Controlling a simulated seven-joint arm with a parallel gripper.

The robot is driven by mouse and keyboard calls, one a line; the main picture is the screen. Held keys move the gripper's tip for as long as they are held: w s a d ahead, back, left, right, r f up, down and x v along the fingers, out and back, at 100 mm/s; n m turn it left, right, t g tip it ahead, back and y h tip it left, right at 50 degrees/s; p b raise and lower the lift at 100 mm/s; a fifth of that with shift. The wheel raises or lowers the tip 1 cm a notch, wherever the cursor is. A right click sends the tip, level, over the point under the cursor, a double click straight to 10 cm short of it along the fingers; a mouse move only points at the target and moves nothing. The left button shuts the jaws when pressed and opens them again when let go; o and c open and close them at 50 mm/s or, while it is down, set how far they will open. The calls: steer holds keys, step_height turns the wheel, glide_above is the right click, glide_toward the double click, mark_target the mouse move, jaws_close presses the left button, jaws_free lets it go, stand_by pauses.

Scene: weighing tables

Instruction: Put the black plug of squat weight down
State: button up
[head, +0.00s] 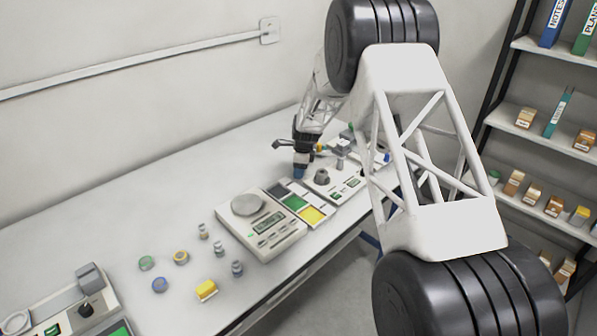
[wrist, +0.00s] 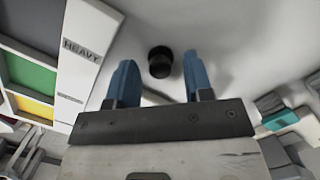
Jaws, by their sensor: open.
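The black plug weight (wrist: 160,61) shows in the wrist view, standing on a pale surface. It sits between the blue fingertips of my gripper (wrist: 159,66), with a gap on each side. My gripper is open and nothing is pinched in it. In the head view my gripper (head: 300,172) is low at the far part of the table, beside the colour-panelled tray (head: 318,199). I cannot make out the plug in the head view. The tray shows at the left of the wrist view, with a HEAVY label (wrist: 82,52) and green and yellow panels.
A scale (head: 283,238) stands in front of the tray on the white table (head: 180,215). Several small weights and coloured discs lie nearer. Shelves (head: 550,130) stand at right.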

step_height(320, 180, up, 11)
steer(key=d, duration=0.1)
steer(key=shift+d+r, duration=0.2)
steer(key=shift+d, duration=0.15)
stand_by(0.4)
stand_by(0.5)
steer(key=s+d+r+n+t, duration=0.1)
steer(key=s+d+r+n, duration=0.4)
steer(key=s+r, duration=0.65)
steer(key=s+d+r+n, duration=0.3)
steer(key=s+d+r, duration=0.4)
steer(key=s, duration=0.8)
steer(key=s+d+n, duration=0.2)
steer(key=s+n, duration=0.1)
steer(key=s, duration=0.8)
steer(key=s+d+n+t+h, duration=0.1)
steer(key=s+d+n, duration=0.1)
steer(key=s, duration=1)
steer(key=s+d+n, duration=0.2)
steer(key=s+n, duration=0.2)
steer(key=s, duration=0.8)
steer(key=shift+d+r+n+t+h, duration=0.15)
steer(key=shift+d+n+t+h, duration=0.15)
steer(key=shift+n, duration=0.1)
